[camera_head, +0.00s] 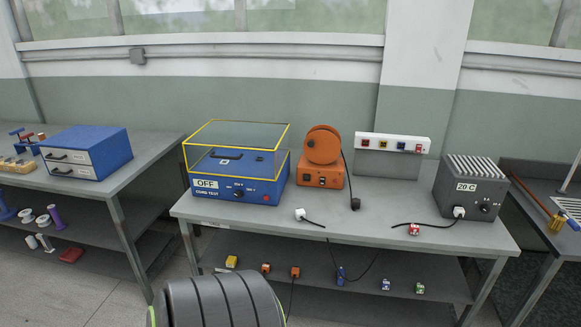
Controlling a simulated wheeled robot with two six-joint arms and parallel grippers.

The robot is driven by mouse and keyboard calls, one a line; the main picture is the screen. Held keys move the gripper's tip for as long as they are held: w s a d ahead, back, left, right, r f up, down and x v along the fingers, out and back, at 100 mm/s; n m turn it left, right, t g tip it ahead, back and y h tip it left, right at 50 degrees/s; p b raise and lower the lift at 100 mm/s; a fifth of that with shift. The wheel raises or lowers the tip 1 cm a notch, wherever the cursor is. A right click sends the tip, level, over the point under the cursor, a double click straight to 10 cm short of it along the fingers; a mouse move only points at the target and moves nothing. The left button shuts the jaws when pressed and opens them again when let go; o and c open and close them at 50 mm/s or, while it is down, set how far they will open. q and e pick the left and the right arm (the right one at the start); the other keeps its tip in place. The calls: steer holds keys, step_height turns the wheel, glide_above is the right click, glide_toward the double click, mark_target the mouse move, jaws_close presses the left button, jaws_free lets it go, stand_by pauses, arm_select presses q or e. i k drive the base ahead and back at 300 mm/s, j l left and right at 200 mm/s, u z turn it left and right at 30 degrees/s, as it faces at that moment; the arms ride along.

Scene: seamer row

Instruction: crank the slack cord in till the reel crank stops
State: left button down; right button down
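The orange cord reel (321,146) stands at the back of the middle bench, with a round drum on top of a box base. A black cord (346,170) runs from the drum down its right side to a dark plug (355,203) on the bench top. A white plug (300,214) with a short black lead lies in front of the reel, and a dark cord (352,276) hangs in a loop below the bench's front edge. Neither of my grippers is in view.
A blue cord tester (237,191) marked OFF, with a yellow-framed clear cover, stands left of the reel. A white socket strip (392,143) and a grey ribbed box (470,190) marked 20 C stand right. The bench top (385,222) is mostly clear in front.

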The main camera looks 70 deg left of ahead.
mark_target(322, 144)
steer(key=i+j+u, duration=0.1)
steer(key=u, duration=0.4)
steer(key=i+u, duration=0.1)
steer(key=u, duration=0.35)
steer(key=i+u, duration=0.1)
steer(key=u, duration=0.4)
